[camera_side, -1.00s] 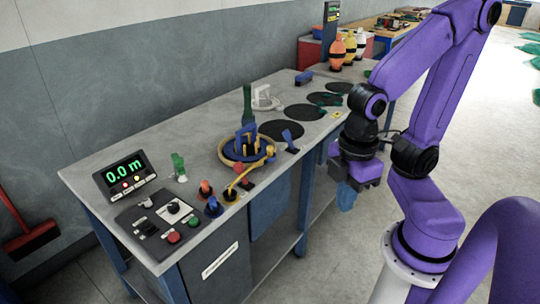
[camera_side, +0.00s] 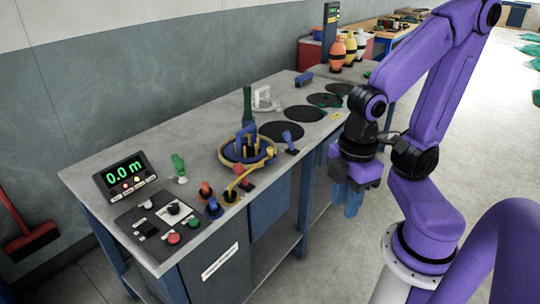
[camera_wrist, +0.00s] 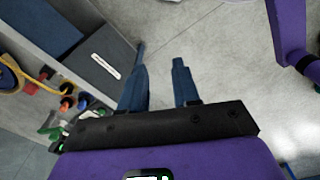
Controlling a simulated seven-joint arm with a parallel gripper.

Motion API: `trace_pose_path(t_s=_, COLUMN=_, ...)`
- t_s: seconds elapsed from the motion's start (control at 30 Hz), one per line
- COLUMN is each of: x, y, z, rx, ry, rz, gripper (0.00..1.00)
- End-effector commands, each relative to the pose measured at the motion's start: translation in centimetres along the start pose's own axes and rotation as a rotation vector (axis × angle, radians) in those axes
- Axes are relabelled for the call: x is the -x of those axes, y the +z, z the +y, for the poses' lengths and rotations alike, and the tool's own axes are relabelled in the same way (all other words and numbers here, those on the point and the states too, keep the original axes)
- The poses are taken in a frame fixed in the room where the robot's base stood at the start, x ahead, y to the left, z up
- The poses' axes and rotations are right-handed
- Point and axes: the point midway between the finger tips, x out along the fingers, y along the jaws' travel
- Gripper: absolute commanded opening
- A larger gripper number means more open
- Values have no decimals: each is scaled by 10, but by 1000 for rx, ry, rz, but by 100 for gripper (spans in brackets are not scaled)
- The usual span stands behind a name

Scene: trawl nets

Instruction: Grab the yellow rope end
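A yellow rope (camera_side: 243,177) runs from beside a round tan-rimmed tray (camera_side: 226,161) toward the bench's front edge. Its lower end is near a small dark fitting with an orange top (camera_side: 230,195). Part of the yellow rope (camera_wrist: 38,84) also shows at the left of the wrist view. My gripper (camera_side: 353,211) hangs in front of the bench, to the right of the rope and well apart from it. Its two blue fingers point down. In the wrist view my gripper (camera_wrist: 160,65) has its fingers apart, with only floor visible between them.
A control panel with buttons (camera_side: 160,222) and a 0.0 m display (camera_side: 125,175) occupy the bench's left end. Black discs (camera_side: 281,131) lie farther back. Open floor lies right of the bench.

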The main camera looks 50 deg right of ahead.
Motion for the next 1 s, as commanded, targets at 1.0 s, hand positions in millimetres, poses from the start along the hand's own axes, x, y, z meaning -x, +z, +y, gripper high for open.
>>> trace_pose_path(t_s=1.0, x=-48, y=35, z=145, rx=178, ry=482, rz=-802, gripper=52)
